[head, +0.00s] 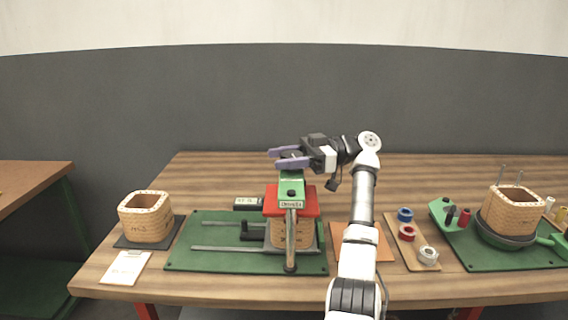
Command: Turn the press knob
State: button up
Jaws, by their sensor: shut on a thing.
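The press (291,186) stands on a green base (200,259) left of my arm. It has a green head with a label, a red plate (308,202) and a metal bar hanging down its front. A woven coil block (306,236) sits under the red plate. My gripper (284,157), with purple fingers, reaches in from the right at the top of the press. It is shut on the dark press knob (291,155), which is mostly hidden between the fingers. How far the knob is turned cannot be seen.
A woven coil (146,227) stands on a dark mat at left, behind a clipboard (127,268). At right are a board of coloured rolls (418,254) and a green station with another coil (513,214). The table's back left is clear.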

jog(key=shift+f+g, duration=0.1)
jog(key=shift+g, duration=0.2)
jog(key=o, duration=1)
